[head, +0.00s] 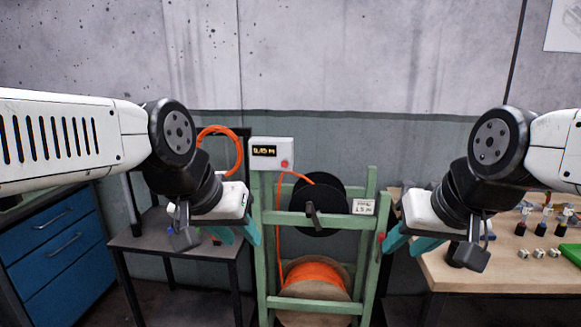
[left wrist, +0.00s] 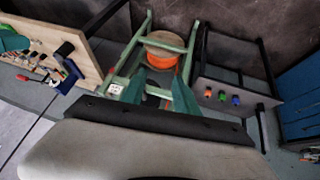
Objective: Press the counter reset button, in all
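A white counter box (head: 267,153) is mounted at the top left of the green frame. Its dark display (head: 265,151) shows orange digits ending in M, too small to read surely. The red button (head: 284,163) is on the box's front, at the lower right. My left gripper (head: 238,238) is open and empty, below and left of the box, apart from the button. Its teal fingers stand apart in the left wrist view (left wrist: 160,92). My right gripper (head: 408,246) is open and empty, right of the frame near the workbench.
The green frame (head: 284,220) holds a black reel (head: 325,192) with a crank and an orange cable spool (head: 315,275) below. A dark side table (head: 160,243) stands left, a blue cabinet (head: 60,255) further left. A wooden workbench (head: 480,270) with small parts is at right.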

